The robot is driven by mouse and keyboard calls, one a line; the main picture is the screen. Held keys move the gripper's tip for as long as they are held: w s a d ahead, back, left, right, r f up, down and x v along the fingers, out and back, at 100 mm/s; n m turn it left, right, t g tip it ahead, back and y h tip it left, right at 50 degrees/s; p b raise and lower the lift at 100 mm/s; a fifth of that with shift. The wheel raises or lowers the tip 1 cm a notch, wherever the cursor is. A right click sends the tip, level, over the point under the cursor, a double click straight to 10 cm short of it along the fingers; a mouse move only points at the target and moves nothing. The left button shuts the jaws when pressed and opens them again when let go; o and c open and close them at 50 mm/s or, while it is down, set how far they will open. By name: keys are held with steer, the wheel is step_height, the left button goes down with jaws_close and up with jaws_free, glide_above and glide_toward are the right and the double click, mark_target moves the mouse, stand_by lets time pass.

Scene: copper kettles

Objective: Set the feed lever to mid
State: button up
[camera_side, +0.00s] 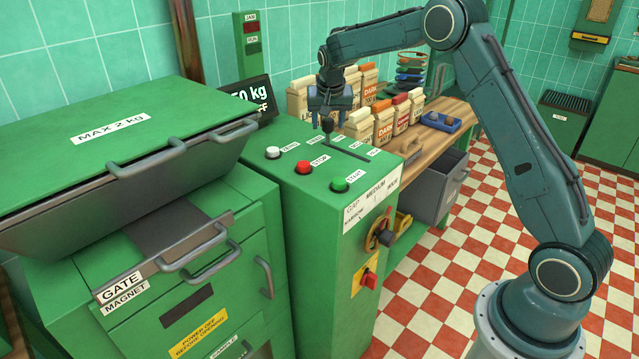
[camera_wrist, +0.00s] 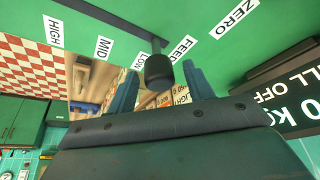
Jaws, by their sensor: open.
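The feed lever has a dark knob (camera_side: 327,125) and stands at the LOW end of its slot (camera_side: 350,148) on the green cabinet top. In the wrist view the knob (camera_wrist: 158,68) is beside the LOW and FEED labels; the MID label (camera_wrist: 104,47) and HIGH label (camera_wrist: 55,30) lie further left along the slot. My gripper (camera_side: 330,113) points down just over the knob. In the wrist view its two blue fingers (camera_wrist: 158,80) are apart, with the knob showing between them. I cannot tell how far down the fingers reach around it.
White (camera_side: 273,152), red (camera_side: 304,167) and green (camera_side: 340,185) buttons sit on the same top. A weight display (camera_side: 250,100) stands behind left. Paper bags (camera_side: 384,125) stand on the wooden bench close behind. The top along the slot looks clear.

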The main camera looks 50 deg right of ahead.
steer(key=shift+f, duration=0.15)
jaws_close()
steer(key=shift+s, duration=2.95)
jaws_free()
